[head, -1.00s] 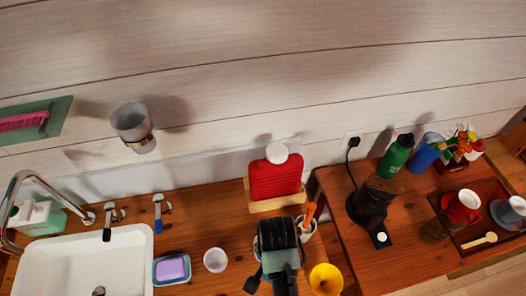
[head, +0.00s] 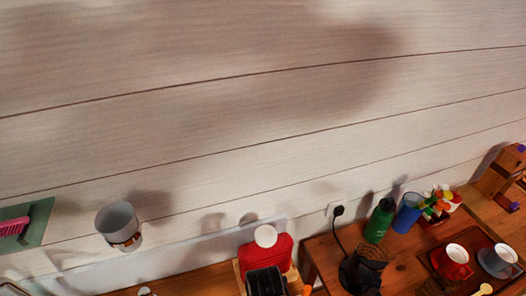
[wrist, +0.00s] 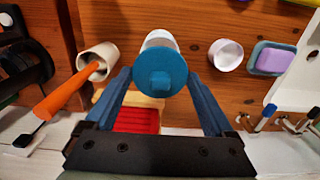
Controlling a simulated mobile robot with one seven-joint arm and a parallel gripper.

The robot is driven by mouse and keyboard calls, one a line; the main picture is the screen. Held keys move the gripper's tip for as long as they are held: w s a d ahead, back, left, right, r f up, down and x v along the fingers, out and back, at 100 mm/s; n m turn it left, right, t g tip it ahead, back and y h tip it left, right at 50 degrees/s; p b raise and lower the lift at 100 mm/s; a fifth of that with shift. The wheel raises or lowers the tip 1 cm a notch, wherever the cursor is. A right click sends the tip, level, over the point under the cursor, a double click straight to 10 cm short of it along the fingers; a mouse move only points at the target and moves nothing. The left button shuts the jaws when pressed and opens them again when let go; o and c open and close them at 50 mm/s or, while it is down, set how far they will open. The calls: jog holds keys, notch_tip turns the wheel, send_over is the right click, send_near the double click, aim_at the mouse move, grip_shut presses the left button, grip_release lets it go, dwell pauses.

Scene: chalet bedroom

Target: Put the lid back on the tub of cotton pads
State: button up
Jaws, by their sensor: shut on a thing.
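In the wrist view, a round teal lid (wrist: 160,62) with a knob sits between the blue fingers of my gripper (wrist: 161,75). My gripper is shut on it. A white tub (wrist: 160,38) shows just past the lid, mostly hidden behind it. The lid overlaps the tub in this view, but I cannot tell whether they touch.
A white cup (wrist: 97,62) with an orange-handled tool stands beside the tub. A small white cup (wrist: 226,54) and a soap dish (wrist: 254,67) are on the other side. Tray cups (head: 455,258) stand further right.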

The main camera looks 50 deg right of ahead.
notch_tip(320, 180, down, 5)
jog(key=b, duration=0.4)
jog(key=shift+f, duration=0.15)
jog(key=shift+f+p, duration=0.15)
jog(key=shift+p, duration=0.6)
dwell(2.5)
jog(key=o, duration=1)
jog(key=shift+r+p, duration=3.55)
jog(key=shift+p, duration=0.15)
